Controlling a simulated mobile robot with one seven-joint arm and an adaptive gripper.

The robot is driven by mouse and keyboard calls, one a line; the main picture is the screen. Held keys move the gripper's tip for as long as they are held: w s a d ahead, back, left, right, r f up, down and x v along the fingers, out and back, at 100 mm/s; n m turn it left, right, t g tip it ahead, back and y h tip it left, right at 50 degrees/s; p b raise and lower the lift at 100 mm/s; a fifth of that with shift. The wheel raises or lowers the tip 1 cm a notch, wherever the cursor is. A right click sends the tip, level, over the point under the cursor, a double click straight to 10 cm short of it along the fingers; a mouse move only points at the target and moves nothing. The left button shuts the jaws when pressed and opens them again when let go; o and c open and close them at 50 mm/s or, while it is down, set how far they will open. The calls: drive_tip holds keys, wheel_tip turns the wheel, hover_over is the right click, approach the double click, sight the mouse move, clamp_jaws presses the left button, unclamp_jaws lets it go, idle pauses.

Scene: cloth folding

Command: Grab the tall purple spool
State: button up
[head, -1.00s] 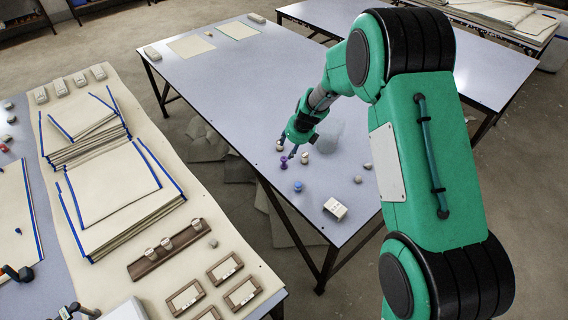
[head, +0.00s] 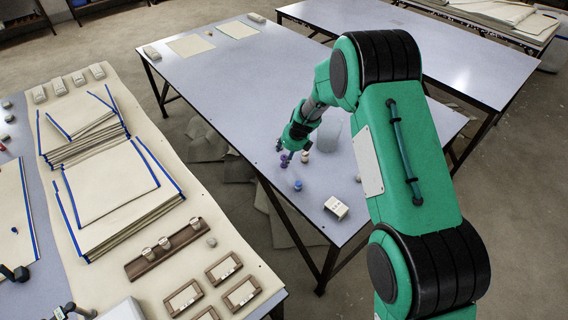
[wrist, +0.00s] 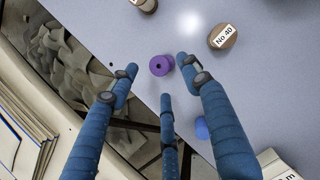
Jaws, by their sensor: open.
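The purple spool (head: 284,162) stands near the left edge of the middle table, mostly overlapped by my fingers in the head view. In the wrist view the purple spool (wrist: 160,65) is seen from above, with a dark hole in its top. My gripper (head: 285,152) is open, its blue fingers pointing down at the spool. In the wrist view two fingertips sit left and right of the spool and a third lies below it. The right fingertip is very close to the spool; contact cannot be told.
A spool labelled No.40 (wrist: 223,36) lies right of the spool in the wrist view. A blue spool (head: 298,185) and a white box (head: 336,207) stand nearer the front. The table edge is close on the left. The table behind is largely clear.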

sight(284, 157)
drive_tip(key=shift+w+f, duration=0.1)
drive_tip(key=shift+f, duration=0.1)
drive_tip(key=shift+b+x, duration=1.1)
drive_tip(key=shift+x, duration=1.5)
drive_tip(key=shift+w, duration=0.1)
drive_tip(key=c, duration=1.1)
